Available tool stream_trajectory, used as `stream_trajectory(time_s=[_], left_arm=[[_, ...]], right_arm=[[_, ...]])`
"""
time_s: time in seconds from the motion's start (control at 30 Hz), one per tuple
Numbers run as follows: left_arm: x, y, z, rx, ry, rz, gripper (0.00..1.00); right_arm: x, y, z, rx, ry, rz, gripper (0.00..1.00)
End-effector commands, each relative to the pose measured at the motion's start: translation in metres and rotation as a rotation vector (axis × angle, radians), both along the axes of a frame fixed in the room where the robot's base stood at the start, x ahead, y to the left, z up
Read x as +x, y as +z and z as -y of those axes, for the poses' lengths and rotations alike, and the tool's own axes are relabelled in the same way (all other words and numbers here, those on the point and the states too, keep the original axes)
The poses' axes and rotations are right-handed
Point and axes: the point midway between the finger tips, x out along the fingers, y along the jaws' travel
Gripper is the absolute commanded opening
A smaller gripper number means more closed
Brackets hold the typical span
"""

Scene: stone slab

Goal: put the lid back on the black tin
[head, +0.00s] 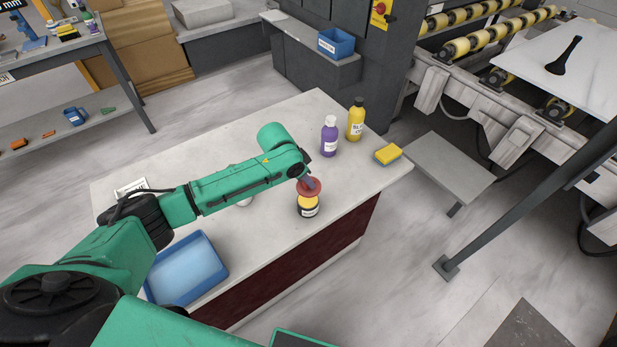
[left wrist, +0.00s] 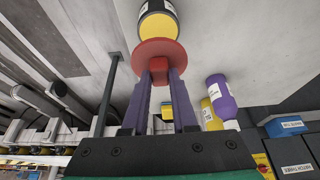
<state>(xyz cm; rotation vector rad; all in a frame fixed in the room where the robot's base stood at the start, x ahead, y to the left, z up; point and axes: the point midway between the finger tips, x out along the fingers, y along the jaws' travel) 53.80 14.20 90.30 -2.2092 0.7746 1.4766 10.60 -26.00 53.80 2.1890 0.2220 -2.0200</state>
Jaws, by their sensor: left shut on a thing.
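The black tin (head: 308,211), with a white label and a yellow top, stands upright near the front edge of the stone slab (head: 270,130). My left gripper (head: 308,182) is above it, shut on the red lid (head: 316,188). In the left wrist view the gripper's purple fingers (left wrist: 160,74) pinch the lid's knob, and the lid's round disc (left wrist: 160,50) faces the tin (left wrist: 157,8). Much of the yellow top (left wrist: 158,27) shows past the lid, so the lid is not seated. The exact gap is hard to tell. My right gripper is not in view.
A purple bottle (head: 329,138), a yellow bottle (head: 356,120) and a yellow-and-blue sponge (head: 388,154) stand behind and right of the tin. A blue tray (head: 211,245) is at the slab's front left. The slab between bottles and tin is clear.

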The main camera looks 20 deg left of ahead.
Motion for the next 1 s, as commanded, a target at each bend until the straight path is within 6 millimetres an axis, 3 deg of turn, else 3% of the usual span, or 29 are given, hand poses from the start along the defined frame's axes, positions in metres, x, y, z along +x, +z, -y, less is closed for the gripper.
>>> stream_trajectory(time_s=[0.4, 0.63, 1.0], left_arm=[[0.0, -0.045, 0.0, 0.0, -0.002, 0.001, 0.0], [0.0, -0.061, 0.001, -0.001, -0.003, 0.0, 0.0], [0.0, -0.061, 0.001, -0.001, -0.004, 0.0, 0.0]], right_arm=[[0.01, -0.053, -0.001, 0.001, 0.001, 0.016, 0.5], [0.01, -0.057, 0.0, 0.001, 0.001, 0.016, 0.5], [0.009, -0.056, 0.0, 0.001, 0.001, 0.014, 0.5]])
